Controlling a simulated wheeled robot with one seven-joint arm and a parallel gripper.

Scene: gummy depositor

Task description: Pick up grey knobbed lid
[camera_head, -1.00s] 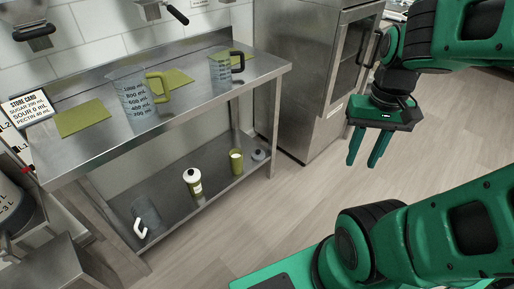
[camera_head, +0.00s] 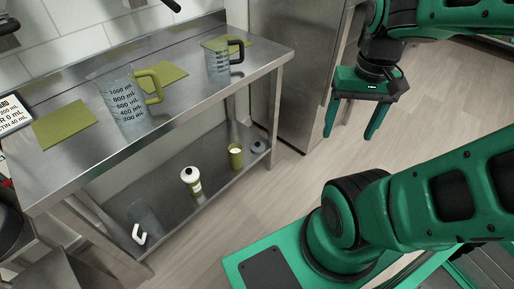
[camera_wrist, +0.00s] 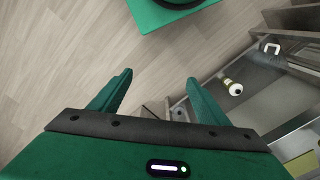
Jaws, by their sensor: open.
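The grey knobbed lid (camera_head: 258,147) lies at the right end of the lower shelf (camera_head: 211,185), beside an olive-green cup (camera_head: 236,156) with pale contents. My gripper (camera_head: 349,136) is open and empty, with its fingers pointing down over the floor. It is to the right of the lid and the shelf, apart from both. In the wrist view my gripper (camera_wrist: 160,77) has its fingers spread above the bare floor. I cannot make out the lid clearly in that view.
A white-capped bottle (camera_head: 190,180) and a clear jug with a white handle (camera_head: 142,222) are on the lower shelf. The steel table top (camera_head: 190,103) overhangs them, holding measuring jugs and green mats. A steel cabinet (camera_head: 295,80) stands behind. The floor (camera_head: 290,190) is clear.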

